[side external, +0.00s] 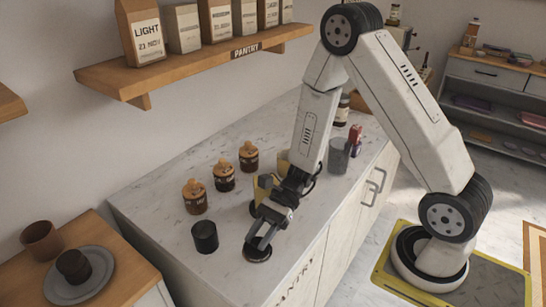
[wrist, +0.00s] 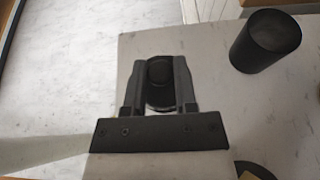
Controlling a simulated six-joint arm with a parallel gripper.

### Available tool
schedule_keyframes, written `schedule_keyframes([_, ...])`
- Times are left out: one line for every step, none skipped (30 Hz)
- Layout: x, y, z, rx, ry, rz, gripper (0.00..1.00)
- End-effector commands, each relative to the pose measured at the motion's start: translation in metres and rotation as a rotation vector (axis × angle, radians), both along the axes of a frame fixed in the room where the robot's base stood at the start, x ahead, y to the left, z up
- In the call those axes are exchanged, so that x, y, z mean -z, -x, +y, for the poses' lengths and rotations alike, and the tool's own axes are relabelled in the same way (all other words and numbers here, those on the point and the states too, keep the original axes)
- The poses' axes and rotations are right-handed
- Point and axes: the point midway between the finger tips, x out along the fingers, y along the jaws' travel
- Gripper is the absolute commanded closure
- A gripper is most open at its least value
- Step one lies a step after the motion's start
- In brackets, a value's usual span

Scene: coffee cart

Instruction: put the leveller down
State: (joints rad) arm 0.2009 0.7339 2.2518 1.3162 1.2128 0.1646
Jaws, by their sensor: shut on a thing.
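The leveller (side external: 258,252) is a dark, low round piece near the front edge of the marble counter (side external: 160,222). My gripper (side external: 262,240) is shut on it from above. In the wrist view the leveller (wrist: 158,96) sits between the two dark fingers, with a round knob on its top. It is at or just above the counter; I cannot tell whether its underside touches. The fingers hide its sides.
A black cup (side external: 205,237) stands left of the leveller, and also shows in the wrist view (wrist: 265,42). Several lidded jars, including one (side external: 194,197), stand behind. A grey cup (side external: 339,156) stands farther right. A pantry shelf (side external: 190,66) hangs above.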

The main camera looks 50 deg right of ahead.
Motion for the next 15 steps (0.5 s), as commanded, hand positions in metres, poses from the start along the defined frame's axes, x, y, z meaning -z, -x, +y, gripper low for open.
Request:
schedule_keyframes([0.005,0.0,0.0,0.001,-0.001,0.002,1.0])
schedule_keyframes([0.007,0.0,0.0,-0.001,-0.002,0.001,1.0])
schedule_keyframes([0.011,0.0,0.0,0.0,-0.002,0.001,1.0])
schedule_keyframes([0.013,0.0,0.0,0.0,-0.002,0.001,1.0])
schedule_keyframes([0.015,0.0,0.0,0.0,-0.002,0.001,1.0])
schedule_keyframes([0.017,0.0,0.0,0.001,-0.001,0.001,1.0])
schedule_keyframes([0.018,0.0,0.0,0.001,-0.001,0.0,1.0])
schedule_keyframes([0.019,0.0,0.0,0.001,-0.001,0.0,1.0])
schedule_keyframes([0.02,0.0,0.0,0.001,-0.001,-0.001,1.0])
schedule_keyframes([0.02,0.0,0.0,0.001,-0.001,-0.001,1.0])
schedule_keyframes([0.02,0.0,0.0,0.001,-0.001,-0.001,1.0])
schedule_keyframes([0.02,0.0,0.0,0.0,-0.001,-0.002,1.0])
schedule_keyframes([0.02,0.0,0.0,0.0,-0.001,-0.002,1.0])
schedule_keyframes([0.02,0.0,0.0,0.0,-0.001,-0.002,1.0])
schedule_keyframes([0.02,0.0,0.0,0.0,-0.001,-0.002,1.0])
